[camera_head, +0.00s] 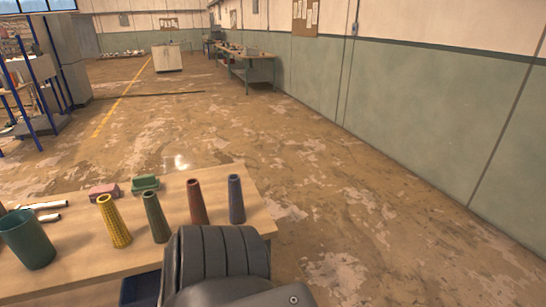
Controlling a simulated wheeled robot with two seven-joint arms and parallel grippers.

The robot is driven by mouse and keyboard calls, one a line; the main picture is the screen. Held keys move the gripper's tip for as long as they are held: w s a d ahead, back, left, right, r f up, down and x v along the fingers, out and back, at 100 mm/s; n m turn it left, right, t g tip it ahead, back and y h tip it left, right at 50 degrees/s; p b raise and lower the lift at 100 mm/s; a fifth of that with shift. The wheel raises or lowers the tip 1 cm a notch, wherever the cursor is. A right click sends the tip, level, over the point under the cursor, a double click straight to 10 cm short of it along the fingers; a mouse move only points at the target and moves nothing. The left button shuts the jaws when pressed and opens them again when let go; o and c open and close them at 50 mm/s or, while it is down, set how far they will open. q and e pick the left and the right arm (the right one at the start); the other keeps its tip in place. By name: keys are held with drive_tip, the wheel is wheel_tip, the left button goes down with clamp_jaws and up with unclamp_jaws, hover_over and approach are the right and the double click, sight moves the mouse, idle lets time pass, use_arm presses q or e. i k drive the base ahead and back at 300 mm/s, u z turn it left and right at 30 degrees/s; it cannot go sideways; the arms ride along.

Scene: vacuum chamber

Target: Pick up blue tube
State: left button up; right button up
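The blue tube (236,199) stands upright on the wooden table, near its right end. It is tapered, narrower at the top. A red tube (196,202) stands just left of it, then a green tube (156,218) and a yellow textured tube (114,222) further left. A dark ridged part of my own arm rises at the bottom middle, in front of the table. It hides some of the table's front edge. Neither of my grippers shows in this view.
The wooden table (90,262) also holds a dark green cup (27,240), silver metal pieces, a pink block (104,191) and a green block (145,183). Open floor (360,230) lies right of the table. A workbench (250,67) stands along the far wall.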

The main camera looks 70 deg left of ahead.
sight(237, 209)
drive_tip(key=i, duration=1.1)
drive_tip(key=u, duration=1.7)
